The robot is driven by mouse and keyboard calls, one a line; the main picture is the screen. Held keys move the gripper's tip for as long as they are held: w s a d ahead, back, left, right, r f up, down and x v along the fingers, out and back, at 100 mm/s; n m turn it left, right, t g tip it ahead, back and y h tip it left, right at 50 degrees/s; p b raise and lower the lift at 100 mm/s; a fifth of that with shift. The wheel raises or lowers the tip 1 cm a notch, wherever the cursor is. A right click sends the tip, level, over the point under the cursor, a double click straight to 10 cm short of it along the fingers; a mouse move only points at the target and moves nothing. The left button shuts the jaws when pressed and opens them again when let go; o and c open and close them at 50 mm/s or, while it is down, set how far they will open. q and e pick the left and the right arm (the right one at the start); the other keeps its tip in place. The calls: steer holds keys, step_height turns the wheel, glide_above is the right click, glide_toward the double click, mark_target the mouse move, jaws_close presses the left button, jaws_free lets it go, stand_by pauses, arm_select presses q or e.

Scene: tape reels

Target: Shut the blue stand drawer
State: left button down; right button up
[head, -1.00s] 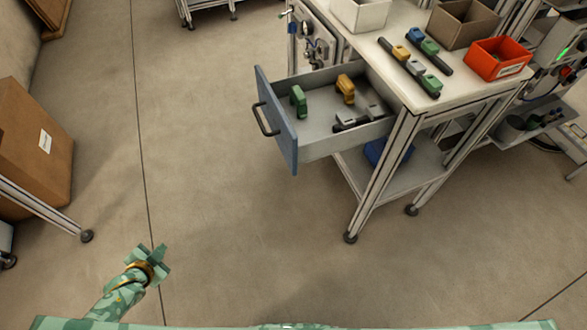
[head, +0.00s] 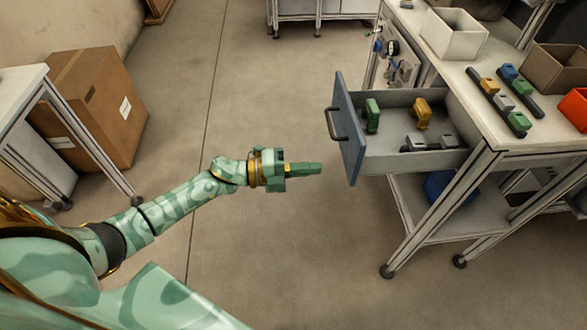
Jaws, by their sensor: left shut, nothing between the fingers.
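The stand drawer has a blue front panel (head: 349,130) with a dark handle (head: 332,124) and a grey tray. It is pulled well out of the stand to the left. Inside it lie a green piece (head: 372,115), a yellow piece (head: 422,113) and grey pieces (head: 428,142). My left gripper (head: 318,169) is shut and empty. In the picture it is just left of the lower part of the drawer front, with a small gap of floor between them. My right gripper is not in view.
The stand's worktop (head: 468,80) carries a white bin (head: 454,35), a brown bin (head: 556,70), an orange bin (head: 575,108) and strips with coloured pieces. A blue bin (head: 446,188) is on the lower shelf. A cardboard box (head: 95,105) stands at left. The floor between is clear.

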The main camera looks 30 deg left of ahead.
mark_target(353, 166)
arm_select(q)
steer(key=x, duration=0.7)
steer(key=shift+w+b, duration=0.1)
steer(key=shift+b, duration=0.3)
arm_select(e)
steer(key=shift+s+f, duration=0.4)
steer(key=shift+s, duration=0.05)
arm_select(q)
steer(key=shift+d, duration=0.1)
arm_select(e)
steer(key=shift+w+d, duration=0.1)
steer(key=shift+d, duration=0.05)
